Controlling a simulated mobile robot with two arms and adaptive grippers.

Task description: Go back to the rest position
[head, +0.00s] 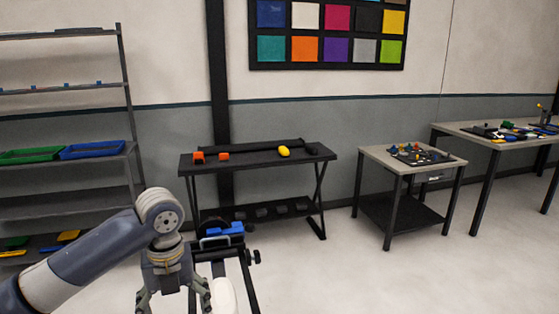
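My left arm comes in from the lower left, and its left gripper (172,300) points down at the bottom edge. Its two fingers are spread apart and nothing shows between them. The fingertips are partly cut off by the picture's edge. My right gripper is not in view. A white rounded object (223,296) is just right of the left gripper, and I cannot tell what it is.
A black table (250,164) holds orange blocks (210,156), a yellow object (284,151) and a black roll. A dark cart frame (247,283) stands close by. Shelves (60,165) are at left; two work tables (400,167) (480,128) at right. Floor is clear at lower right.

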